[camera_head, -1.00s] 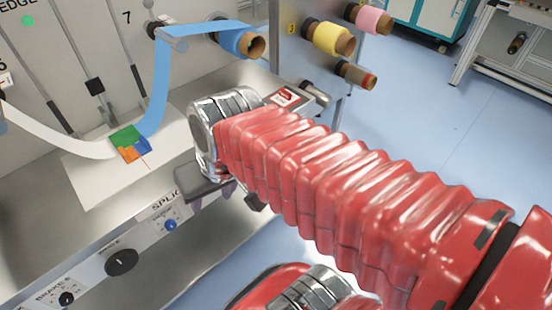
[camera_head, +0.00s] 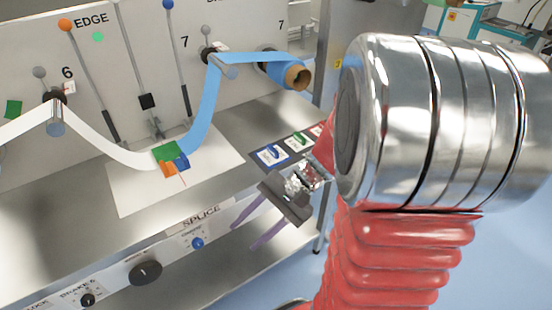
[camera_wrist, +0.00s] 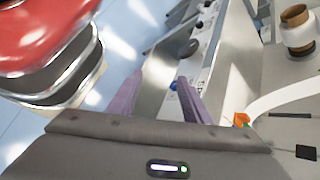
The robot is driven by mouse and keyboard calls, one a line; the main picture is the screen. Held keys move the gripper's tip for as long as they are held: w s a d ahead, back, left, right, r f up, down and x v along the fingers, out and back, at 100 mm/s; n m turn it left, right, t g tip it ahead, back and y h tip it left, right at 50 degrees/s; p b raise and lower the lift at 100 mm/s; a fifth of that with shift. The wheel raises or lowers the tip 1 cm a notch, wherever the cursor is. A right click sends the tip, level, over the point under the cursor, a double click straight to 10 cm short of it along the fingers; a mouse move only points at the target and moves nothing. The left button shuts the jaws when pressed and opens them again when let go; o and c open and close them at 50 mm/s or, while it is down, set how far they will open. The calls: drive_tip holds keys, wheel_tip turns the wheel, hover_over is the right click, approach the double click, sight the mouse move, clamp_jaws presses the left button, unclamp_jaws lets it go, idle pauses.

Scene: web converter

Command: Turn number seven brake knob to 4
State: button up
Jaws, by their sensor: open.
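The number seven brake knob cannot be made out; no label for it is readable. The front panel shows a blue knob (camera_head: 197,242) under the word SPLICE, a large black knob (camera_head: 145,271) and a small black knob (camera_head: 88,299) labelled BRAKE 6. My gripper (camera_head: 245,238) is open and empty, its purple fingers apart in front of the panel, right of the blue knob. In the wrist view, the fingers of my gripper (camera_wrist: 160,78) point toward the panel, with the blue knob (camera_wrist: 172,85) close beside the right finger and the black knob (camera_wrist: 190,48) farther off.
A blue web (camera_head: 208,110) runs from a roll (camera_head: 297,76) down to the splice table, meeting a white web (camera_head: 115,145) at coloured tabs (camera_head: 170,158). Cards (camera_head: 271,154) lie on the steel ledge. My arm hides the right side; blue floor shows below the panel.

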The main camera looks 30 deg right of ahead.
drive_tip(key=w+d+f+m+t+y, duration=0.1)
drive_tip(key=w+d+f+m+t, duration=0.15)
drive_tip(key=d+m+t, duration=0.35)
drive_tip(key=w+d+f+m+t+y, duration=0.1)
drive_tip(key=w+d+f+m+t, duration=0.1)
drive_tip(key=d+f+m+t, duration=0.4)
drive_tip(key=s+d+f+m+t+h, duration=0.2)
drive_tip(key=s+d+f+m+h, duration=0.1)
drive_tip(key=d, duration=0.5)
drive_tip(key=s+d+f+m+t+h, duration=0.2)
drive_tip(key=d+f+m+h, duration=0.3)
drive_tip(key=d+m+h, duration=0.2)
drive_tip(key=shift+s+d+f+m+h, duration=0.15)
drive_tip(key=shift+s+d+m+h, duration=0.3)
drive_tip(key=shift+d, duration=0.6)
drive_tip(key=shift+w, duration=0.1)
drive_tip(key=w, duration=1.3)
drive_tip(key=shift+w+a, duration=0.2)
drive_tip(key=shift+w, duration=0.2)
drive_tip(key=shift+c, duration=0.4)
